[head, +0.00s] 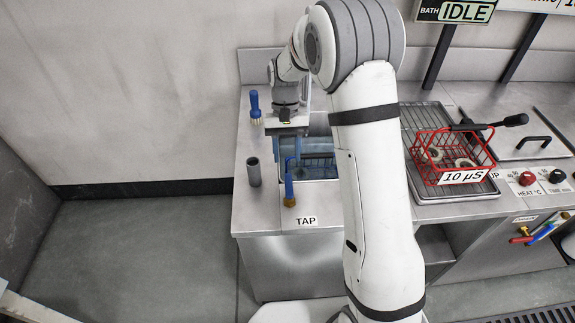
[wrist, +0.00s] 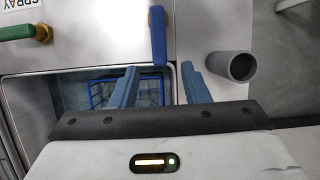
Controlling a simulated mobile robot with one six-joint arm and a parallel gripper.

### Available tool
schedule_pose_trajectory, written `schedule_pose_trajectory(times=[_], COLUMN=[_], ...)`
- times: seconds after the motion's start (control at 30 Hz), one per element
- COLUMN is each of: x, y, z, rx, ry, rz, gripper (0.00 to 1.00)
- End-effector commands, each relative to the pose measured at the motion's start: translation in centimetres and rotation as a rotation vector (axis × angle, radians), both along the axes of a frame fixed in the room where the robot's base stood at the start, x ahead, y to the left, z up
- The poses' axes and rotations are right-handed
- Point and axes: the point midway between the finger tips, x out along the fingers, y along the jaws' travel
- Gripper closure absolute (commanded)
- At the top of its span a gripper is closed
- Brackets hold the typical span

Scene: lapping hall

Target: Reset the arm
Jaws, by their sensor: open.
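My gripper (head: 289,150) is open and empty. In the head view it hangs pointing down over the left part of the steel counter, above the sink. In the wrist view my gripper (wrist: 157,85) shows its two blue fingers spread apart. Below lies the sink (head: 318,178) with a blue wire basket (wrist: 100,92) in it. A blue-handled tap (head: 289,185) stands in front of the fingers, and its handle also shows in the wrist view (wrist: 158,35). My arm hides part of the sink in the head view.
A grey tube-shaped holder (head: 254,172) and a blue-handled brush (head: 255,105) stand left of the sink. A red wire basket (head: 450,155) tagged 10 µS, with ring-shaped parts, stands on a tray at right. The sign (head: 457,11) reads BATH IDLE. Floor at left is clear.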

Motion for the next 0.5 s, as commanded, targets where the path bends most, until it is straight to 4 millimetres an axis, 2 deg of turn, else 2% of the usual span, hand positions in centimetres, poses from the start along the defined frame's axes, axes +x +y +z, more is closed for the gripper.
schedule_pose_trajectory(times=[0.2,0.5], x=[0.7,0.7], y=[0.0,0.0], z=[1.6,1.7], rx=[0.0,0.0], ry=[0.0,0.001], rz=[0.0,0.0], gripper=[0.58,0.58])
